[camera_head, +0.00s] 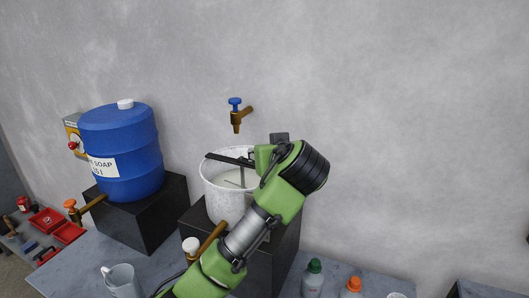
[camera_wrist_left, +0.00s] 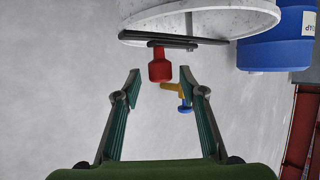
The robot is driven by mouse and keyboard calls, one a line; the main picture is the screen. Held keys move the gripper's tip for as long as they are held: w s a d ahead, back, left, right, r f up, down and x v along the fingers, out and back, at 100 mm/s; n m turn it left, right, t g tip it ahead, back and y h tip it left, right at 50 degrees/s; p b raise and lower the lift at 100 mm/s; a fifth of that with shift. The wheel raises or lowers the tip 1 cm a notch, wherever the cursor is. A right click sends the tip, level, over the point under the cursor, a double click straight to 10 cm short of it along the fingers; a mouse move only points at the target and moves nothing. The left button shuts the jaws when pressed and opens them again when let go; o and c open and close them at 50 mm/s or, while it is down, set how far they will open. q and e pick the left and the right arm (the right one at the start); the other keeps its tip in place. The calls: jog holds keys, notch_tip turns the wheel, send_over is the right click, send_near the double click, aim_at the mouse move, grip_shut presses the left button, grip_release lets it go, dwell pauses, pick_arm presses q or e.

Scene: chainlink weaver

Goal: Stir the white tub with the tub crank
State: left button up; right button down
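The white tub (camera_head: 213,194) stands on a dark block, with pale liquid inside. The tub crank's dark bar (camera_head: 228,159) crosses its rim, and a thin rod goes down into the liquid. In the left wrist view the tub (camera_wrist_left: 225,20) is at the top, upside down, with the crank's red knob (camera_wrist_left: 160,68) at the bar. My left gripper (camera_wrist_left: 160,73) is open, its two fingers either side of the knob in the picture. I see no contact, and the depth between them is hard to tell. In the head view my left wrist hides the knob and fingers. My right gripper is not in view.
A brass tap with a blue handle (camera_head: 236,113) sticks out of the wall above the tub. A blue soap barrel (camera_head: 125,160) stands on a block to the left. A white mug (camera_head: 122,283) and bottles (camera_head: 313,278) stand on the counter.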

pick_arm(q)
jog(key=v, duration=1)
jog(key=shift+s+d+f, duration=0.1)
jog(key=shift+s, duration=0.05)
